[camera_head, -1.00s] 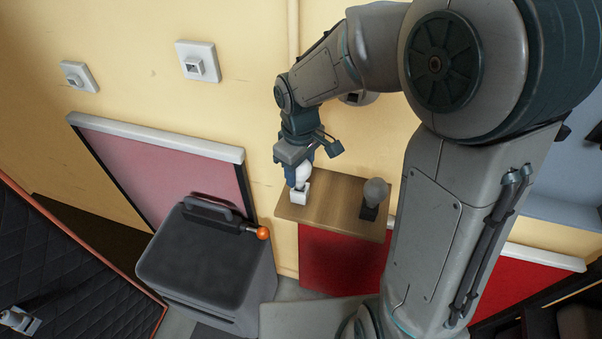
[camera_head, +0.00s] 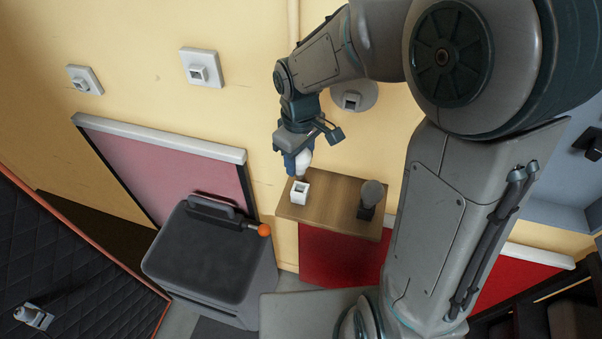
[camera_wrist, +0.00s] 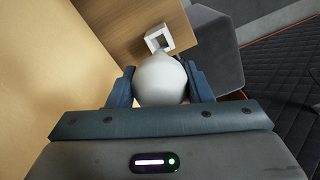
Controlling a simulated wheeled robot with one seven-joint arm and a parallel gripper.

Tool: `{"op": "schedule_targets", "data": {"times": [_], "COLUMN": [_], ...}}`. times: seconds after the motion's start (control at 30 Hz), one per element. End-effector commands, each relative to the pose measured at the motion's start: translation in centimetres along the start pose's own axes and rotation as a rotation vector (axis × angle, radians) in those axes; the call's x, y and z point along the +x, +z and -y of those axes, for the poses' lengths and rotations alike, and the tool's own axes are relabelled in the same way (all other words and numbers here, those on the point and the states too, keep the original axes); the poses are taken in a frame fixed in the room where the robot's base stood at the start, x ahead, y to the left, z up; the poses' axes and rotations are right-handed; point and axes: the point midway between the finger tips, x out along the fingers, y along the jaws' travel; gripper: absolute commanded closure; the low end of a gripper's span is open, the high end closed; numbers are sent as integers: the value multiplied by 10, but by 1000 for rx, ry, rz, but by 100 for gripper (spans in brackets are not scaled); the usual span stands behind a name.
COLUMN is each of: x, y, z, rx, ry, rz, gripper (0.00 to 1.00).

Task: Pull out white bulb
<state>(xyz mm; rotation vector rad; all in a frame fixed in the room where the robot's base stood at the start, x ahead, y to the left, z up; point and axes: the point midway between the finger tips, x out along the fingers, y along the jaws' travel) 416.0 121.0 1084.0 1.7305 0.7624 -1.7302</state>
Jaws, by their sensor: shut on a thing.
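The white bulb (camera_head: 303,162) is held in my gripper (camera_head: 298,163), above the wooden shelf (camera_head: 335,214). In the wrist view the bulb (camera_wrist: 161,80) sits between the two blue fingers of my gripper (camera_wrist: 161,86), which are shut on it from both sides. A small white square socket (camera_head: 299,192) stands on the shelf's left part, its square opening visible. It also shows beyond the bulb in the wrist view (camera_wrist: 159,39). The bulb is clear of the socket, with a gap between them. The bulb's lower end is mostly hidden in the wrist view.
A grey bulb in a dark socket (camera_head: 370,197) stands at the shelf's right. A dark box with a handle and an orange knob (camera_head: 208,258) stands left of the shelf. The yellow wall (camera_head: 150,40) is close behind, with wall fittings (camera_head: 202,67).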

Motion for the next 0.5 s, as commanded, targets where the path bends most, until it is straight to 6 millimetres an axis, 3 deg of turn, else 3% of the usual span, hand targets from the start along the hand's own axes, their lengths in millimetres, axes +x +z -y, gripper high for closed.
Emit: {"op": "schedule_targets", "data": {"times": [0.5], "x": [-28], "y": [0], "z": [0], "rx": [0], "ry": [0], "rz": [0], "gripper": [94]}}
